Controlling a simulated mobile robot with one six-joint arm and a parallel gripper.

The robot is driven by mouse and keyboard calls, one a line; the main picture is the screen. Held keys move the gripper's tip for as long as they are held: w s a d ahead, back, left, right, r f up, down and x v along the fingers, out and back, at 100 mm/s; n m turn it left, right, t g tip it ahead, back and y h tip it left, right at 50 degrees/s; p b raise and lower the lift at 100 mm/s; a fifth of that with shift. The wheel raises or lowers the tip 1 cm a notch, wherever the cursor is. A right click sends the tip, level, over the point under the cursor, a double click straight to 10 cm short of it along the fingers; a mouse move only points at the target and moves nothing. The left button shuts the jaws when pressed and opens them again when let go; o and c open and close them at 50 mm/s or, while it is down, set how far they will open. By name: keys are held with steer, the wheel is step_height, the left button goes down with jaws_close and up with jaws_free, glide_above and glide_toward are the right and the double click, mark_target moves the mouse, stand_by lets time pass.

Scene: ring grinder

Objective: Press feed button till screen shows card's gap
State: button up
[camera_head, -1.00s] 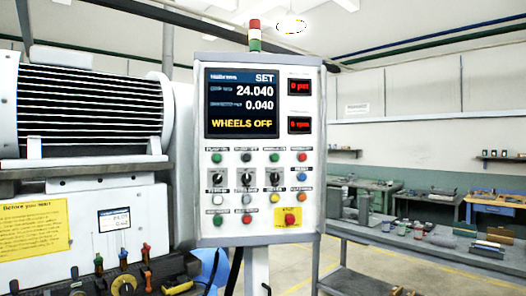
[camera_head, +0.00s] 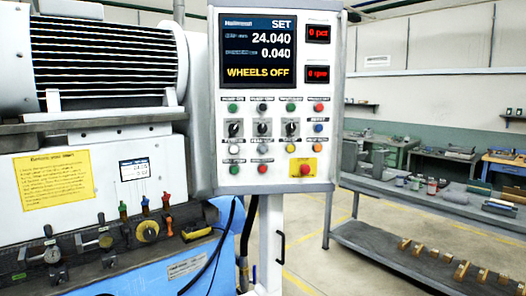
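The control panel (camera_head: 272,183) stands upright at the centre. Its screen (camera_head: 259,52) reads SET, 24.040, 0.040 and WHEELS OFF. Several buttons and three black rotary switches sit below the screen. Their labels are too small to read, so I cannot tell which is the feed button. A red button on a yellow plate (camera_head: 304,168) is at the lower right. A small card (camera_head: 133,170) with a dark header is on the machine front, left of the panel. Its figures are too blurred to read surely. My gripper is not in view.
The grinding machine (camera_head: 90,125) fills the left, with a yellow notice (camera_head: 54,178) and coloured levers (camera_head: 144,205) below. Dark cables hang beneath the panel. A bench (camera_head: 440,205) with small parts stands at the right. Open floor (camera_head: 300,260) shows between.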

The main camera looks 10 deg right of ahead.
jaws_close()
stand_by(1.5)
